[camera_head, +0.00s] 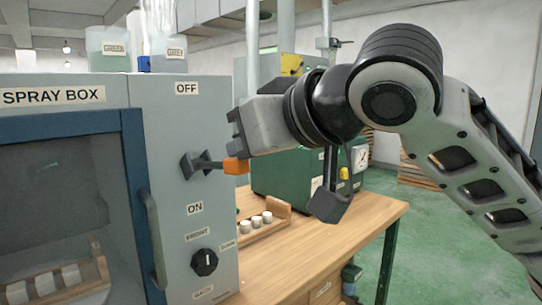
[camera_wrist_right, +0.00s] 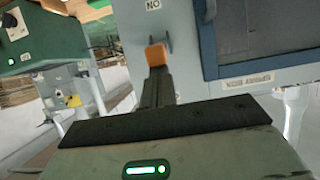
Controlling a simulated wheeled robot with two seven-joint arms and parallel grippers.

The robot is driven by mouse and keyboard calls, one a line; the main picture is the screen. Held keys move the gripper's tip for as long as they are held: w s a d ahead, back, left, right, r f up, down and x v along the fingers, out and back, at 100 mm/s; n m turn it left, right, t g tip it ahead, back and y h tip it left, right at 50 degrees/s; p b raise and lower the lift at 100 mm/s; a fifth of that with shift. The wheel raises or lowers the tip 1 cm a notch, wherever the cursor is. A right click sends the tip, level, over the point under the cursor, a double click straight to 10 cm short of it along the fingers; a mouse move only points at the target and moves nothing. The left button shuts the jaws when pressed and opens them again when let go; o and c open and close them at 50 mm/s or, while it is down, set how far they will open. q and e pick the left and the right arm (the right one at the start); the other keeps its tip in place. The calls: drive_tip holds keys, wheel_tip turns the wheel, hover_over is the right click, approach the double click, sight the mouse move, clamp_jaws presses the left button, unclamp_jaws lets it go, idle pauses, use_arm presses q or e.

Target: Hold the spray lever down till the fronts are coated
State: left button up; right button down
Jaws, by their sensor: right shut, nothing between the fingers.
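The spray lever (camera_head: 208,164) sticks out from the right panel of the grey spray box (camera_head: 65,97). It lies about level, between the OFF label above and the ON label below. Its orange knob (camera_head: 236,166) also shows in the wrist view (camera_wrist_right: 156,55), just past my fingertips. My right gripper (camera_head: 236,130) is shut and empty, right over the knob in the head view; I cannot tell if it touches. Behind the box's blue-framed window, pale blocks (camera_head: 45,283) sit on a wooden rack (camera_head: 102,268). Their coating is unclear. My left gripper is out of view.
A black dial (camera_head: 204,262) sits below the lever, and a door handle (camera_head: 153,240) to its left. A wooden rack with white cylinders (camera_head: 262,219) stands on the table (camera_head: 340,222) beside the box. A green machine (camera_head: 290,172) stands behind. Labelled jars (camera_head: 108,48) stand on top.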

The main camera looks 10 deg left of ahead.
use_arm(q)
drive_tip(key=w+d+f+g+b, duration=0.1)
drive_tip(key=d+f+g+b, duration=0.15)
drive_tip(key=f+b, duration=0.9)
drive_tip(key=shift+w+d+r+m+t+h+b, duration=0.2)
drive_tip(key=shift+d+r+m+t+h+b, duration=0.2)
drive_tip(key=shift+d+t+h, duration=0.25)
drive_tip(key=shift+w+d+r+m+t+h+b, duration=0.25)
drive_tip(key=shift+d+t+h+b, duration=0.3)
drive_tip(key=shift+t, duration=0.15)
use_arm(e)
wheel_tip(320, 180, down, 8)
drive_tip(key=t+y, duration=0.4)
drive_tip(key=y, duration=0.1)
drive_tip(key=shift+s+d+f+t, duration=0.15)
drive_tip(key=shift+s+f+t, duration=0.1)
drive_tip(key=shift+t, duration=0.05)
drive_tip(key=shift+f, duration=0.15)
idle(1.8)
